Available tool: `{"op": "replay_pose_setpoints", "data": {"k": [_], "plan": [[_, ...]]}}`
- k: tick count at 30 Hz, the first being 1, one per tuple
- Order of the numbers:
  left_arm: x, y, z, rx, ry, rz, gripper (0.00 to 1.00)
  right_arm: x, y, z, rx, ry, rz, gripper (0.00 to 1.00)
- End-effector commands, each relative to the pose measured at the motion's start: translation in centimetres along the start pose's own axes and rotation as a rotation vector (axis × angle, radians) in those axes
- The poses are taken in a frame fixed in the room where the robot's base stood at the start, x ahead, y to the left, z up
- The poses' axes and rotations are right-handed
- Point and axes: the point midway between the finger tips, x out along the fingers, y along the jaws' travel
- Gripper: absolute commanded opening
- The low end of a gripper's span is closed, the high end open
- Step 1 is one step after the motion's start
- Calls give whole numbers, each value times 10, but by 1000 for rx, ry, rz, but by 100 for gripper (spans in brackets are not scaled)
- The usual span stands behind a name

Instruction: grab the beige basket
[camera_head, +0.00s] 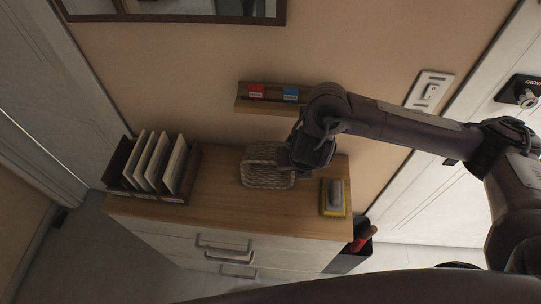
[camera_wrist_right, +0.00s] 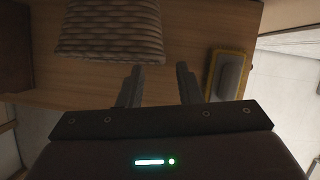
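The beige basket (camera_head: 262,172) is woven and stands on the wooden top of a drawer cabinet in the head view. In the right wrist view the basket (camera_wrist_right: 110,30) is at the top, ahead and to the left of the fingers. My right gripper (camera_wrist_right: 159,72) is open, its two fingers apart with only bare wood between them. In the head view the right gripper (camera_head: 293,165) is at the basket's right side and hides part of it. I cannot tell whether it touches the basket. My left gripper is not in view.
On the cabinet top (camera_head: 222,205), a dark rack (camera_head: 122,160) with upright cards stands left and a yellow-edged grey item (camera_head: 333,197) lies right. A small wall shelf (camera_head: 272,104) holds red and blue things above. A dark bin (camera_head: 352,255) stands beside the cabinet.

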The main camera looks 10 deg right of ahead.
Motion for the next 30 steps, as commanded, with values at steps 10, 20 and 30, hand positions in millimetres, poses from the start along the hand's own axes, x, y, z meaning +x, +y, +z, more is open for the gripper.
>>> {"op": "replay_pose_setpoints", "data": {"k": [10, 20, 30], "plan": [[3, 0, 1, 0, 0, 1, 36, 30, 0, -1, -10, 0, -1, 32], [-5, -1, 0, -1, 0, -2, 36, 72, 2, -2, -10, 0, -1, 32], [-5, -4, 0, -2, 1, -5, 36, 78, 2, -1, -10, -2, 0, 26]]}}
